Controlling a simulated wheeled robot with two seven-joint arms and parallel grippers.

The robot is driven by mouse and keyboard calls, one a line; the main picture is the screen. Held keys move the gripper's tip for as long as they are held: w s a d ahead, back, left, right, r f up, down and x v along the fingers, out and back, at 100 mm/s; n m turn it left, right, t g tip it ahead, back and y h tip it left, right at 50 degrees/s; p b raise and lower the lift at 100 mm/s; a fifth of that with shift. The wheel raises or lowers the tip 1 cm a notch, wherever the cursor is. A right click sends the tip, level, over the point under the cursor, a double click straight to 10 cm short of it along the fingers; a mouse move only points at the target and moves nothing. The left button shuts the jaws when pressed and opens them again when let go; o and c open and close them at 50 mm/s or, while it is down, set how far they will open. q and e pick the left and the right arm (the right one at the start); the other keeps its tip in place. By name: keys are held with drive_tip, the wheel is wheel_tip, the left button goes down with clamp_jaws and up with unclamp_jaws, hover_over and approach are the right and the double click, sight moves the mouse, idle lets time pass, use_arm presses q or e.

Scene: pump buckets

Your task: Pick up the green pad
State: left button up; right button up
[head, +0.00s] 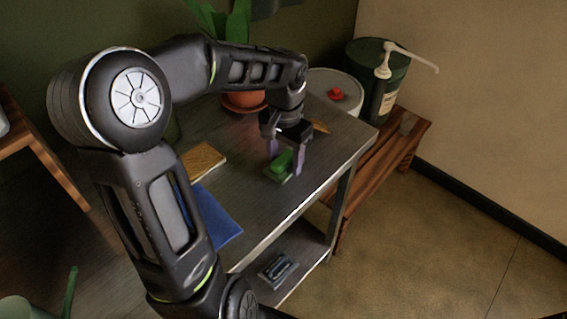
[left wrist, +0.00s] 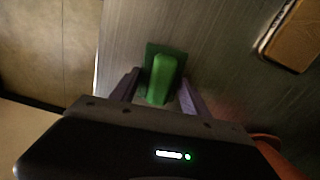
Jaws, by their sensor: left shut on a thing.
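The green pad (head: 281,163) is on the grey table (head: 250,200), near its right edge. It has a raised green grip on a flatter base. My left gripper (head: 285,163) reaches down over it from above, with one purple finger on each side. The pad also shows in the left wrist view (left wrist: 163,78), between the two purple fingers of my left gripper (left wrist: 160,92). The fingers are shut on its raised part. Whether its base touches the tabletop is hard to tell. My right gripper is not in view.
A tan sponge-like block (head: 203,160) and a blue cloth (head: 217,215) lie left of the pad. A potted plant (head: 243,101) stands behind. A white bucket with a red knob (head: 336,94) and a dark pump bucket (head: 376,75) stand at the back right.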

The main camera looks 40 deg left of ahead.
sight(285, 156)
use_arm(q)
drive_tip(key=shift+c, duration=0.9)
wheel_tip(285, 156, up, 10)
drive_tip(key=shift+r, duration=0.1)
